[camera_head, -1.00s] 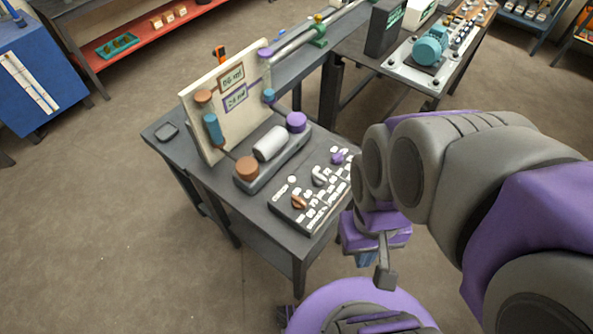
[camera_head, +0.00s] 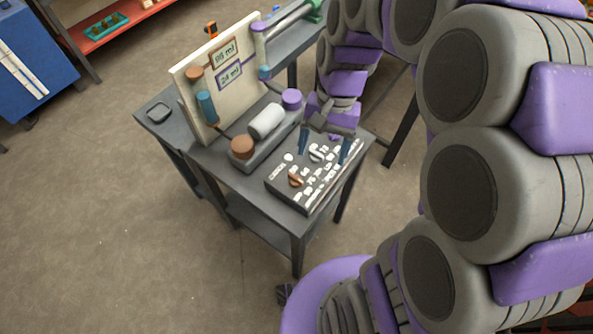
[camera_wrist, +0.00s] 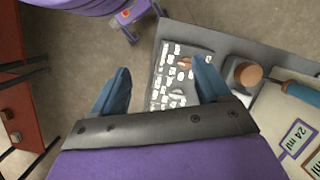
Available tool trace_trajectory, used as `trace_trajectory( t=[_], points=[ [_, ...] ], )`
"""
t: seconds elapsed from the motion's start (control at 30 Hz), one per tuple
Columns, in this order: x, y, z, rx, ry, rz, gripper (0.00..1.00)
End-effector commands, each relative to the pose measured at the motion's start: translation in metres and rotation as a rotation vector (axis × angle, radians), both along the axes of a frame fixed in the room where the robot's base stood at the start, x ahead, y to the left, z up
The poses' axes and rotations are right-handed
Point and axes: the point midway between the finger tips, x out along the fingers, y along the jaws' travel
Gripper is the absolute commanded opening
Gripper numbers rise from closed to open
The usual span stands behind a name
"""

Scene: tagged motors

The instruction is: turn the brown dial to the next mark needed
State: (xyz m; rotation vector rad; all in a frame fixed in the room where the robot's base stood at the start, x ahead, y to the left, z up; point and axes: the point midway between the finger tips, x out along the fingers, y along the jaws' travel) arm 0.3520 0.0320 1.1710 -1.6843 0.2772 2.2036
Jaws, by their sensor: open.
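The brown dial (camera_head: 295,180) sits on a dark control panel (camera_head: 279,194) with white labels, at the panel's near left part. In the wrist view the brown dial (camera_wrist: 184,63) shows between my fingers, closer to the right one. A pale grey dial (camera_head: 317,154) is farther along the panel. A purple dial there is mostly hidden by my gripper. My gripper (camera_head: 324,148) is open and empty, its blue fingers pointing down above the panel's far half. The brown dial's exact pointing is too small to read.
Beside the panel stands a grey base with a brown cap (camera_head: 242,147), a white cylinder (camera_head: 266,121) and a purple cap (camera_head: 291,98). A pale upright board (camera_head: 197,127) behind carries a brown-framed sign and a purple-framed sign (camera_head: 229,76) reading 24 ml.

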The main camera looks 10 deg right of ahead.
Motion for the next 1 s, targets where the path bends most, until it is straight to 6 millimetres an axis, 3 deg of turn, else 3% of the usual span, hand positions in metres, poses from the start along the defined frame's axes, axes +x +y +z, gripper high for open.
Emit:
trace_trajectory(
  t=[0.2, 0.43, 0.6, 0.77, 1.0],
  points=[
    [0.063, 0.002, -0.032, 0.018, 0.063, -0.170, 0.83],
    [0.111, -0.003, -0.064, 0.018, 0.112, -0.323, 0.83],
    [0.124, -0.005, -0.074, 0.018, 0.128, -0.375, 0.83],
    [0.123, -0.002, -0.085, 0.017, 0.131, -0.381, 0.83],
    [0.111, 0.009, -0.124, 0.016, 0.133, -0.379, 0.83]
  ],
)
